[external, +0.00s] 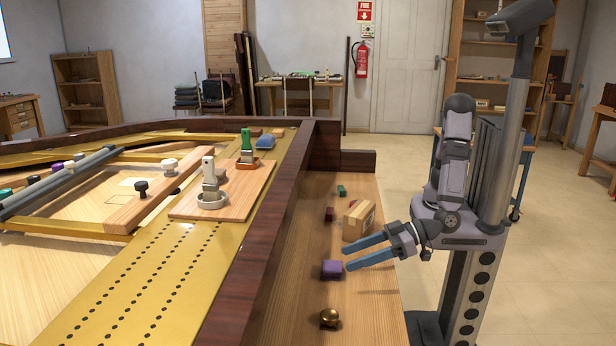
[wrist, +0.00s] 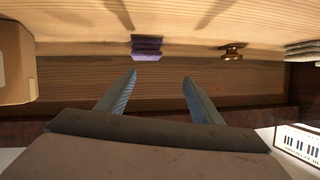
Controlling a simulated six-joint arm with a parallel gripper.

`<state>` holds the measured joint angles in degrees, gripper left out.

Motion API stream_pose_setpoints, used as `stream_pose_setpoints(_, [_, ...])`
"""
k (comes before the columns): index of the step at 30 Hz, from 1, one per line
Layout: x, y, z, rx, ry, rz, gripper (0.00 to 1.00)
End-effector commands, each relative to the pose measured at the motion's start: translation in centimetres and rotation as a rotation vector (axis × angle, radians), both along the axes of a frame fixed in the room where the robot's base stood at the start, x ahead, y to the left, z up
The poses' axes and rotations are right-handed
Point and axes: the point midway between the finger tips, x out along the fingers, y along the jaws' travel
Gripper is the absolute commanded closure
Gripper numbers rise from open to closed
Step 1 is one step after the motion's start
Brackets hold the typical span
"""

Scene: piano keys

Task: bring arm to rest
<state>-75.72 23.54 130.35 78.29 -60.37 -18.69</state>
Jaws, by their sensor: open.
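My gripper (external: 357,256) has two blue fingers that stand apart with nothing between them. In the external view it reaches left from my arm, over the wooden shelf (external: 290,300) beside the piano. The fingertips also show in the wrist view (wrist: 159,80). A purple block (external: 332,269) sits on the shelf by the fingertips, and I cannot tell the exact gap. The purple block is also in the wrist view (wrist: 147,48), beyond the fingertips. A brass knob (external: 329,318) stands on the shelf nearer the camera and also shows in the wrist view (wrist: 232,52).
A wooden block (external: 359,221), a dark red block (external: 329,214) and a green block (external: 341,191) lie farther along the shelf. The dark piano rim (external: 285,190) rises left of the shelf. A board with two tools (external: 235,190) lies inside. Open floor (external: 560,260) lies right of my arm.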

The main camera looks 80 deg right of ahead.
Motion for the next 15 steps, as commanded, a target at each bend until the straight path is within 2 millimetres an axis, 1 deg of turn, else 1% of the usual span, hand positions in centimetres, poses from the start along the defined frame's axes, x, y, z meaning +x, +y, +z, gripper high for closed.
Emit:
stream_pose_setpoints(1, [1.8, -0.7, 2.4, 0.024, 0.049, 0.012, 0.4])
stream_pose_setpoints(3, [3.5, -1.3, 3.6, 0.048, 0.122, 0.052, 0.4])
stream_pose_setpoints(5, [4.6, -2.1, 4.6, 0.062, 0.185, 0.082, 0.4])
stream_pose_setpoints(6, [5.1, -2.8, 5.2, 0.067, 0.227, 0.102, 0.4])
stream_pose_setpoints(8, [5.7, -4.2, 6.1, 0.069, 0.292, 0.128, 0.4])
stream_pose_setpoints(11, [6.1, -7.2, 7.6, 0.059, 0.403, 0.159, 0.4])
stream_pose_setpoints(14, [5.5, -11.0, 9.0, 0.032, 0.521, 0.176, 0.4])
stream_pose_setpoints(15, [5.0, -12.7, 9.6, 0.018, 0.57, 0.177, 0.4])
